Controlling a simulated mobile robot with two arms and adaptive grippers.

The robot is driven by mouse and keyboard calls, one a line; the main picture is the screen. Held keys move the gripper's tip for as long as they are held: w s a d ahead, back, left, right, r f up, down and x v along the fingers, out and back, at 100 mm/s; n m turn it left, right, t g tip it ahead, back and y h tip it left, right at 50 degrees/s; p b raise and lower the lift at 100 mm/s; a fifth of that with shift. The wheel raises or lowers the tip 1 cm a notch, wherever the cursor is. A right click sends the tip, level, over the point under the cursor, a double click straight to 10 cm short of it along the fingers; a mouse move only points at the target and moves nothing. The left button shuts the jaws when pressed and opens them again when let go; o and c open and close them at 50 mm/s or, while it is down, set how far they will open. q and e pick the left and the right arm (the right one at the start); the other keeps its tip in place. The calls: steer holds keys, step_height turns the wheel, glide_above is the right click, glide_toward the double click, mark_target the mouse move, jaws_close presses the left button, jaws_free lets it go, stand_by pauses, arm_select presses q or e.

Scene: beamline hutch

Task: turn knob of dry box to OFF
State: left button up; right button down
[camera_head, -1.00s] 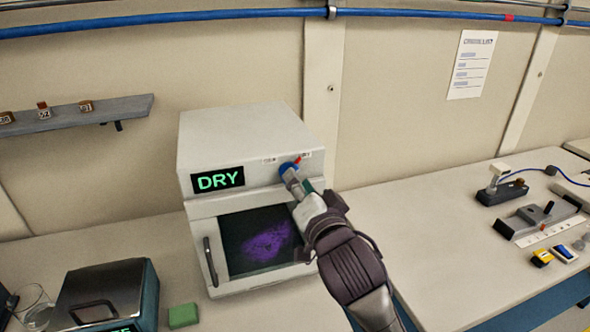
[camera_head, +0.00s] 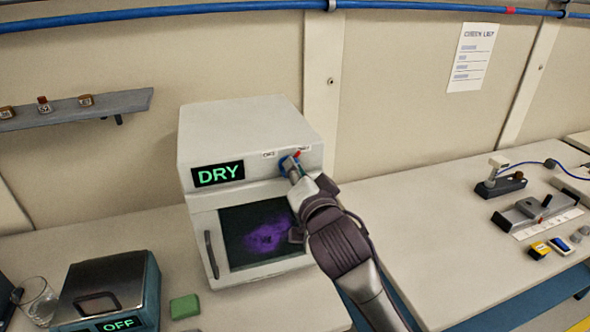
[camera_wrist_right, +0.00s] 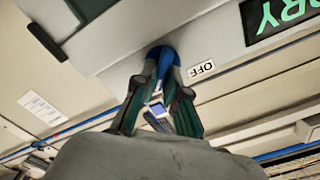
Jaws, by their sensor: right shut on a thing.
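The dry box (camera_head: 250,130) is a white cabinet on the bench, with a green DRY readout (camera_head: 218,174) and a dark window showing a purple glow. Its blue knob (camera_head: 285,165) is at the upper right of the front, below two small labels. The red mark (camera_head: 297,154) on the knob points up, nearer the right label. My right gripper (camera_head: 292,172) is shut on the knob and partly hides it. In the right wrist view the fingers (camera_wrist_right: 160,80) close around the blue knob (camera_wrist_right: 161,53), beside the OFF label (camera_wrist_right: 201,69). My left gripper is not in view.
A shelf (camera_head: 75,110) holds small bottles. Bench tools (camera_head: 530,212) lie at the right; the bench between is clear.

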steer(key=shift+s+a+n+p, duration=0.15)
steer(key=shift+n+p, duration=1.3)
steer(key=shift+n, duration=1.5)
steer(key=shift+w+a+n+p, duration=0.15)
steer(key=shift+n+p, duration=1.25)
steer(key=shift+n, duration=1.6)
steer(key=shift+s+a+n+p, duration=0.15)
steer(key=shift+n+p, duration=1.3)
steer(key=shift+n, duration=1.5)
steer(key=c, duration=1.2)
jaws_free()
steer(key=v, duration=1.2)
